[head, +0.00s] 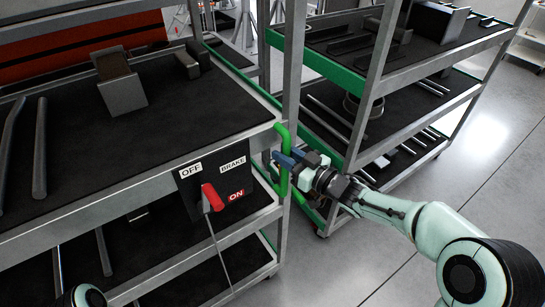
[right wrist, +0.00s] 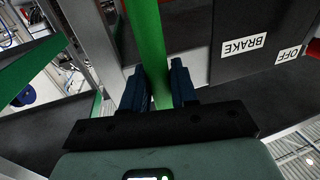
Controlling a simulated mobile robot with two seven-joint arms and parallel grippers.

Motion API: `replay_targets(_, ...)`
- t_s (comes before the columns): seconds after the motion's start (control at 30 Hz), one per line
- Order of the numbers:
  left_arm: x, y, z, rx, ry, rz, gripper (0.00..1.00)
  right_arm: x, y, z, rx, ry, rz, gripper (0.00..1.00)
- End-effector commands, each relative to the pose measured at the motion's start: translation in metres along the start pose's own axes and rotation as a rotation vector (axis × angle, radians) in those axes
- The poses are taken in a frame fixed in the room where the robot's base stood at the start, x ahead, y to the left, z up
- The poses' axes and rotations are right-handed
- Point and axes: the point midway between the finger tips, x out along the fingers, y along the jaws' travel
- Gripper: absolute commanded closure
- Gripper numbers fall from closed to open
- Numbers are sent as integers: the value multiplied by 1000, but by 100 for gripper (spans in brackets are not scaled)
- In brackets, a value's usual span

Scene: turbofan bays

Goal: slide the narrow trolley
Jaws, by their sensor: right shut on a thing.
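A grey-framed trolley with black shelves (head: 150,185) fills the left of the head view. A green upright handle (head: 284,155) is on its near right corner. My right gripper (head: 281,160) reaches in from the right and is shut on this handle. In the right wrist view the blue fingers of my right gripper (right wrist: 160,88) stand on either side of the green handle (right wrist: 147,45). A black brake panel (head: 217,185) with OFF and ON labels and a red lever (head: 212,196) is on the trolley's front. My left gripper is not in view.
A second trolley with green edges (head: 325,68) stands close on the right, a narrow gap between them. Bars and blocks lie on the shelves, including an angled metal block (head: 121,90). Grey floor (head: 450,165) is clear at the right.

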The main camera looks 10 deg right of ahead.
Motion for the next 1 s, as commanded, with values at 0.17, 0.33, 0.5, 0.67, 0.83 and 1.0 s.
replay_targets(0.17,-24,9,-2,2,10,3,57,-17,62,-8,-6,1,54,100)
replay_targets(0.33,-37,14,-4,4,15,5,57,-22,87,-7,-4,3,45,100)
replay_targets(0.5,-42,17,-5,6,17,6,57,-24,98,-5,-3,4,35,100)
replay_targets(0.67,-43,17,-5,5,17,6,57,-25,100,-4,-4,4,32,100)
replay_targets(0.83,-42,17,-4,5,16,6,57,-25,100,-3,-4,4,33,100)
replay_targets(1.0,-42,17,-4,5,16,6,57,-25,100,-3,-3,3,33,55)
